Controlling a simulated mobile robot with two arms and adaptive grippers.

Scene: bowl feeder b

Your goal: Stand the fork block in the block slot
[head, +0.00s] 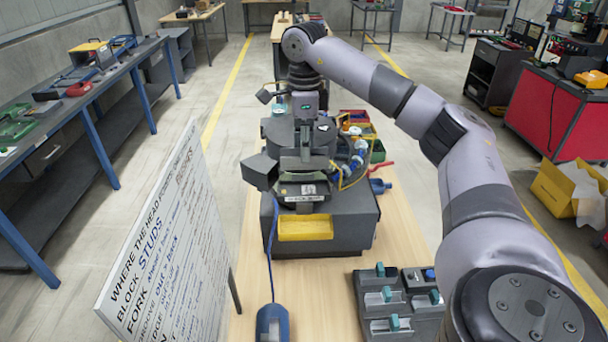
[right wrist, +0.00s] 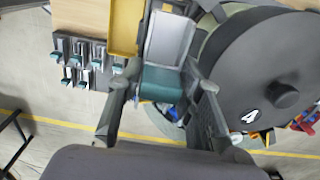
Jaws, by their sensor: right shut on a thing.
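My right gripper (head: 304,148) reaches over the bowl feeder in the head view. In the right wrist view its two fingers (right wrist: 160,84) are shut on a teal-gripped piece with a flat grey plate (right wrist: 168,40), which looks like the fork block. The plate points away from the fingers, beside the round dark feeder bowl (right wrist: 262,75). In the head view the held piece is hard to tell from the grey feeder parts around it. I cannot tell which opening is the block slot, nor whether the piece touches anything. My left gripper is not in view.
A dark rack (head: 355,295) with several teal-gripped pieces stands front right. A yellow tray (head: 305,228) is on the feeder's front. A lettered sign (head: 165,240) stands left. A blue corded device (head: 272,324) lies at the front.

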